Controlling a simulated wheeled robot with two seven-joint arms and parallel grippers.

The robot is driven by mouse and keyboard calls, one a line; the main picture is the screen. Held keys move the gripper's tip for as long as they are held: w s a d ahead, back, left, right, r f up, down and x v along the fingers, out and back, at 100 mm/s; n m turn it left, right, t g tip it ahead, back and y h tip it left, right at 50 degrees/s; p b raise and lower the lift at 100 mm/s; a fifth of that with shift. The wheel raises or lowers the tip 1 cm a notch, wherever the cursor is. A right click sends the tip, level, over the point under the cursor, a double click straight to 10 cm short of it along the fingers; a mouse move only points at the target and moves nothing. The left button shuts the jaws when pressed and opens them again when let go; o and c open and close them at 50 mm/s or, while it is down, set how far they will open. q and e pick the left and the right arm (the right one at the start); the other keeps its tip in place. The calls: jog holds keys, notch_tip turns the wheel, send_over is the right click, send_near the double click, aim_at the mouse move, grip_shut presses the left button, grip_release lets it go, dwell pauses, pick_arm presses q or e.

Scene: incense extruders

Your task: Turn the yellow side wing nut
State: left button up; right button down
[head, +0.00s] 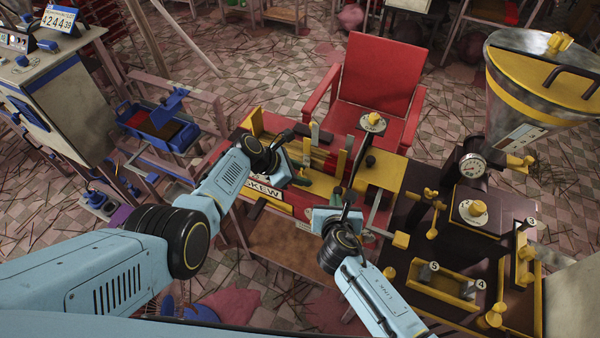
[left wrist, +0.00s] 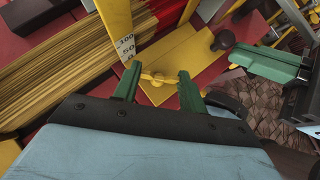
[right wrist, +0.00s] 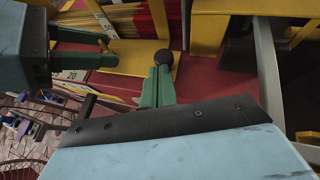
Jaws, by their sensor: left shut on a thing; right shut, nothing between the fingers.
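In the head view the left gripper (head: 303,180) is over the front of the red bench, and I cannot make out the nut there. My right gripper (right wrist: 158,78) is shut and empty. Its fingertips are close to a black ball knob (right wrist: 167,59); I cannot tell whether they touch. The left fingers (right wrist: 95,36) also show in the right wrist view.
Bundles of yellow sticks (left wrist: 60,75) lie beside the yellow plate. A red chair (head: 383,80) stands behind the bench.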

pick_arm(q)
jog(key=shift+a+f+m+g, duration=0.1)
jog(key=shift+a+m+g, duration=0.05)
jog(key=shift+m+g, duration=0.3)
jog(key=shift+m, duration=0.25)
jog(key=o, duration=1)
jog(key=shift+n, duration=0.4)
jog(key=shift+t, duration=0.35)
